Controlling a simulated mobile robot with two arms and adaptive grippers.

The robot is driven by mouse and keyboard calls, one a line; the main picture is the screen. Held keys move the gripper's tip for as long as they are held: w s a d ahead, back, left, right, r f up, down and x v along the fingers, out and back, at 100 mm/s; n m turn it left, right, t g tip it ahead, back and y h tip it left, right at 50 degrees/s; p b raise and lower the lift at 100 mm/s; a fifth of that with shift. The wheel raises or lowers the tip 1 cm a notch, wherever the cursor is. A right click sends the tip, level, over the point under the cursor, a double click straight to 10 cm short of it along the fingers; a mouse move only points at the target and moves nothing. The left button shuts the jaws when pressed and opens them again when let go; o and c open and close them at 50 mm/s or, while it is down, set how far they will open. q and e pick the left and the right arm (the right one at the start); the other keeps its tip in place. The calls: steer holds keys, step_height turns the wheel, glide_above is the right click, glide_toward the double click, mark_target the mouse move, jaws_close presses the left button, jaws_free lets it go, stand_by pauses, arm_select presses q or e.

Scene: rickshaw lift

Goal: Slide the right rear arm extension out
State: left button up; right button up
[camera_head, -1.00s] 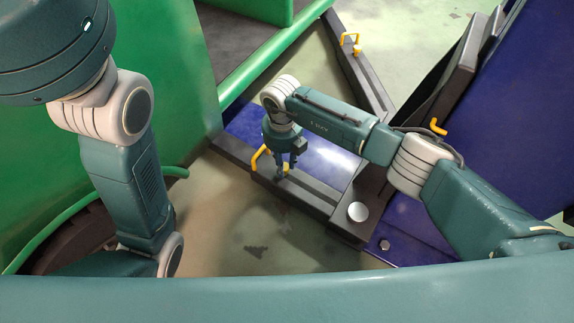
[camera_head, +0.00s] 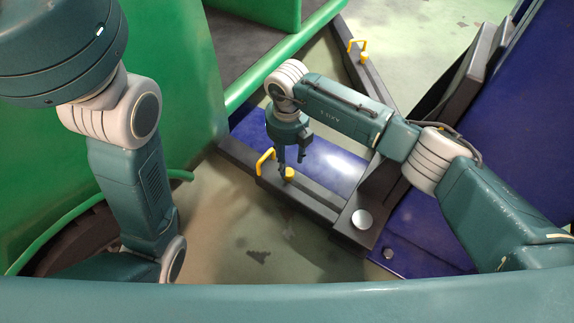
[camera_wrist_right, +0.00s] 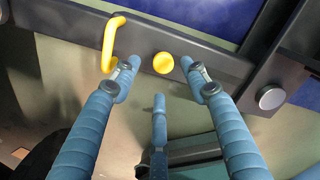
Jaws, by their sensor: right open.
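The dark arm extension bar (camera_head: 318,201) runs diagonally across the middle of the head view, beside a blue panel. It carries a yellow loop handle (camera_head: 265,161) and a round yellow knob (camera_head: 289,174). In the right wrist view, the handle (camera_wrist_right: 113,43) is left of the knob (camera_wrist_right: 163,63). My right gripper (camera_head: 289,165) is open above the bar, and nothing shows held in it. In the right wrist view, its fingers (camera_wrist_right: 163,82) spread to either side of the knob; I cannot tell whether they touch the bar. My left gripper is out of view.
A second dark bar with a yellow handle (camera_head: 357,46) lies at the far side. A green body (camera_head: 150,60) stands at left and a large blue one (camera_head: 505,140) at right. A round silver cap (camera_head: 361,219) is at the bar's right end. Bare floor shows in front of the bar.

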step_height(320, 180, up, 7)
stand_by(0.3)
steer(key=shift+f, duration=0.1)
